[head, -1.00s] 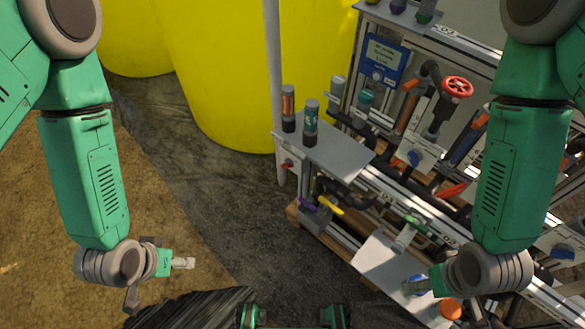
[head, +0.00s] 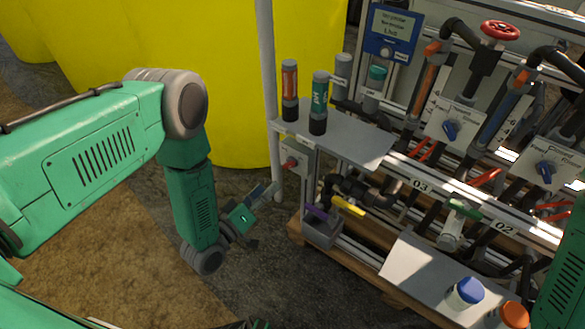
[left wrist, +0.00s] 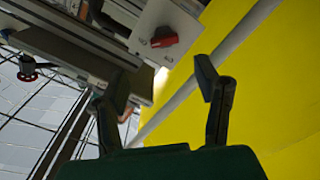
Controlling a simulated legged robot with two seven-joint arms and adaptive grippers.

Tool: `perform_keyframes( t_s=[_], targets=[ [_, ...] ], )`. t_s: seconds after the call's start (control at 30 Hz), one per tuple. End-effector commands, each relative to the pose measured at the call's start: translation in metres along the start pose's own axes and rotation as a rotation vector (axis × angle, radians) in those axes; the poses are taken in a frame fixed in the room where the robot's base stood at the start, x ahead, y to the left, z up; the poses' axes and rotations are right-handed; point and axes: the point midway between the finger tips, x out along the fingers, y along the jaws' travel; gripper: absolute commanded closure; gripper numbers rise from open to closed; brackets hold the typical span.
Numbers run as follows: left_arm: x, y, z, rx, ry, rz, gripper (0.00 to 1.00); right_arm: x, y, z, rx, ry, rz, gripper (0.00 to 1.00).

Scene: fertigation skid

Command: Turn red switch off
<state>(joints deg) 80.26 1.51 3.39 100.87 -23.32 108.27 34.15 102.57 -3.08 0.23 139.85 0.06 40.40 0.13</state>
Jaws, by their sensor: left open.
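The red switch (head: 291,163) is a small rotary knob on a light grey box (head: 300,154) at the left end of the skid, under the grey shelf. It also shows in the left wrist view as a red knob (left wrist: 164,41) on a pale plate, its marks too small to read. My left gripper (head: 262,215) is open and empty, below and left of the switch, apart from it. In the left wrist view its spread fingers (left wrist: 163,80) stand below the knob in the picture. My right gripper is out of view; only part of my right arm shows at the right edge.
A grey upright post (head: 268,90) stands just left of the switch box. The shelf (head: 345,140) above carries two cylinders. A yellow-handled valve (head: 348,206) is right of the switch. Yellow tanks (head: 200,60) stand behind. The floor left of the skid is clear.

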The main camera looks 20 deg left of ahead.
Motion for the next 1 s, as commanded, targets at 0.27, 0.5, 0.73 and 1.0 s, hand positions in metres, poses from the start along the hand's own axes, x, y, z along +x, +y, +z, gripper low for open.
perform_keyframes(
  t_s=[0.27,0.5,0.73,1.0],
  targets=[
    [0.060,-0.003,0.002,0.001,0.001,0.001,0.43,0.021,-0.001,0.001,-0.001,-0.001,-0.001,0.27],
    [0.094,-0.001,0.002,0.004,-0.001,-0.002,0.43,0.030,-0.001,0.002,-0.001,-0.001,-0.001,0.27],
    [0.102,-0.001,0.001,0.001,-0.002,-0.003,0.43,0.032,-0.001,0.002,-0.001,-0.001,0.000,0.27],
    [0.102,-0.002,0.000,0.000,-0.001,-0.003,0.71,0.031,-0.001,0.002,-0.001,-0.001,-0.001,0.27]
  ],
)
